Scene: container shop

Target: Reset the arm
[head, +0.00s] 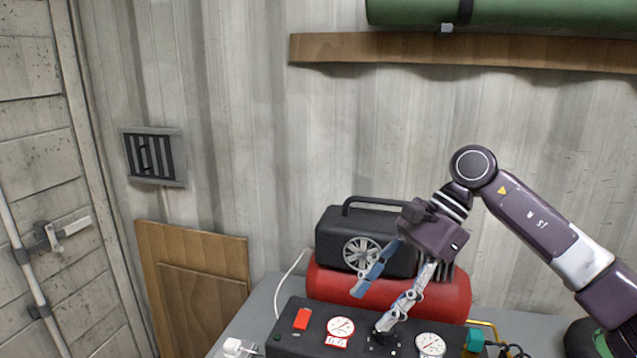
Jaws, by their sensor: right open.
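My right arm comes in from the right, and its gripper (376,303) hangs over the bench, pointing down and to the left. Its two fingers are spread apart with nothing seen between them. One finger is in front of the red tank and the other reaches down over the top of a black control panel (292,335), near a dark round knob (385,338). I cannot tell whether that finger touches the knob. My left gripper is not in view.
A compressor with a black motor housing (345,230) and red tank (330,287) stands behind the panel on a grey bench (262,305). The panel carries a red switch (302,319) and gauges (341,328). A wooden shelf (450,50) is above. Wooden boards (195,245) lean at left.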

